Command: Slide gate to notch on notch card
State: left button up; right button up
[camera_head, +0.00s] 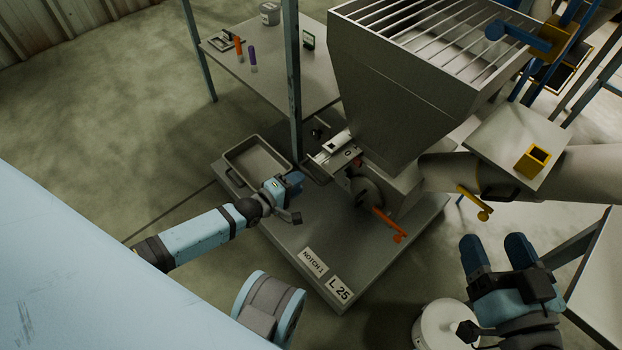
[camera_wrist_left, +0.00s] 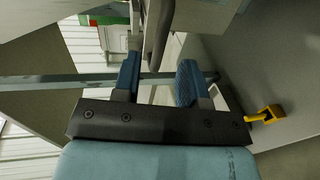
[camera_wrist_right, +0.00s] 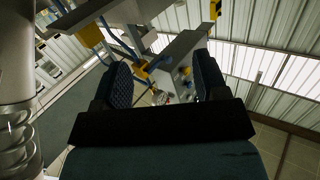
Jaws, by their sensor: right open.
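The card reading NOTCH 1 (camera_head: 313,261) lies on the grey platform beside a card reading L 25 (camera_head: 340,289). The slide gate (camera_head: 337,158) is a flat grey plate with a dark looped end, low on the left side of the big hopper (camera_head: 405,95). My left gripper (camera_head: 294,182) is beside that loop. In the left wrist view a grey curved bar (camera_wrist_left: 158,35) shows between and beyond the parted fingers (camera_wrist_left: 160,82); I cannot tell whether they touch it. My right gripper (camera_head: 500,250) is open and empty, away from the gate, at the lower right.
A grey tray (camera_head: 257,162) sits on the platform (camera_head: 285,232) left of my left gripper. An upright blue post (camera_head: 293,85) stands close behind that gripper. An orange-handled lever (camera_head: 388,225) sticks out below the hopper. A side table (camera_head: 278,82) carries small items.

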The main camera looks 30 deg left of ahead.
aim_at(309, 176)
pick_arm(q)
jog(key=b+x, duration=0.2)
jog(key=x, duration=0.3)
jog(key=shift+w+d+f, duration=0.1)
jog(key=shift+w+f, duration=0.05)
jog(key=shift+w, duration=0.2)
pick_arm(e)
jog(key=shift+w+d+r+n+t, duration=0.1)
jog(key=shift+w+d+n+t, duration=0.3)
jog(key=shift+w+n, duration=0.3)
jog(key=shift+s, duration=0.1)
pick_arm(q)
grip_shut()
